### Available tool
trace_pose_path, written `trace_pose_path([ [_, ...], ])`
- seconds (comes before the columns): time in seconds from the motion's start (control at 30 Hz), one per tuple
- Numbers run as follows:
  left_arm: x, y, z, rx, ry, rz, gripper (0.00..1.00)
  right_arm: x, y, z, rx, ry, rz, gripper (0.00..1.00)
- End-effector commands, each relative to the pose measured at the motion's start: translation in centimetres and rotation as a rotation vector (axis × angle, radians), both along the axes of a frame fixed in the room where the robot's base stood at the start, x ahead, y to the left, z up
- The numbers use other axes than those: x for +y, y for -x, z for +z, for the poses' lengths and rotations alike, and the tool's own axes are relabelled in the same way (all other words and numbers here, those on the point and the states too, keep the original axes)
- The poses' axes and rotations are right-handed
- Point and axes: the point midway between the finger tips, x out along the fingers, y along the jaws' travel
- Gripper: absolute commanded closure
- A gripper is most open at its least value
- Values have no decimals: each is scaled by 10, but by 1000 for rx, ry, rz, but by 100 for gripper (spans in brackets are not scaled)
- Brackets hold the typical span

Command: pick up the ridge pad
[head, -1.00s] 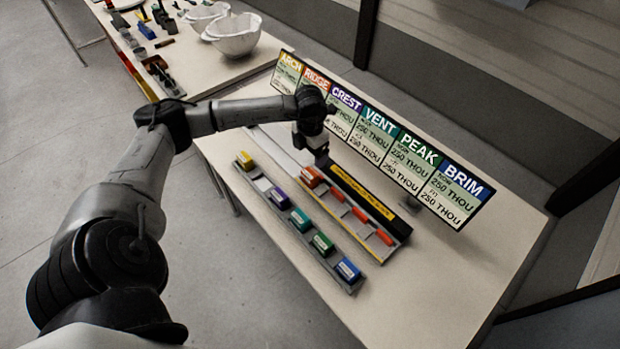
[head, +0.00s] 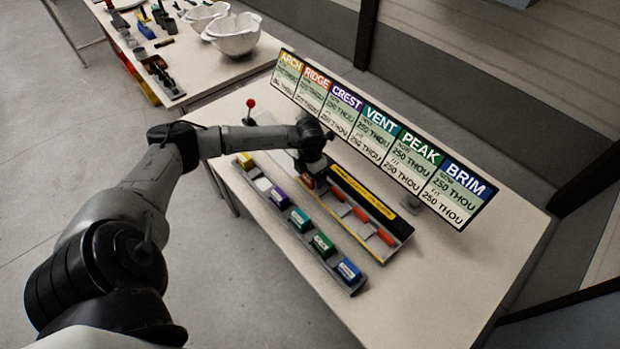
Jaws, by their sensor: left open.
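The ridge pad (head: 307,182) appears to be the orange block at the near-left end of the rear tray (head: 402,232); only a small part of it shows. My left gripper (head: 315,173) is open and points down right over this block. The gripper hides most of the block, and I cannot tell whether the fingers touch it or straddle it. My right gripper is not in view.
The front tray (head: 355,288) holds yellow, purple, teal, green and blue blocks, with an empty slot after the yellow one. Several thin orange pieces (head: 360,214) lie in the rear tray. A label board (head: 390,150) stands behind. The table's right side is clear.

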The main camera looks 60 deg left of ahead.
Motion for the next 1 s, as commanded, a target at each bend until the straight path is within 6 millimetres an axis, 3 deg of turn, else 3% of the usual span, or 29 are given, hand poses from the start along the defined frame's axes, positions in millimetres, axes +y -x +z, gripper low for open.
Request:
trace_pose_path([
  [0.27, 1, 0, -7, 0, -1, 0, 13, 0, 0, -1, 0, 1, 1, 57],
  [0.83, 0, 0, -7, -1, -1, 0, 65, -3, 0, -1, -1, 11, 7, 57],
  [1.0, 0, 0, -7, -1, -1, 0, 66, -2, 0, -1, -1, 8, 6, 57],
])
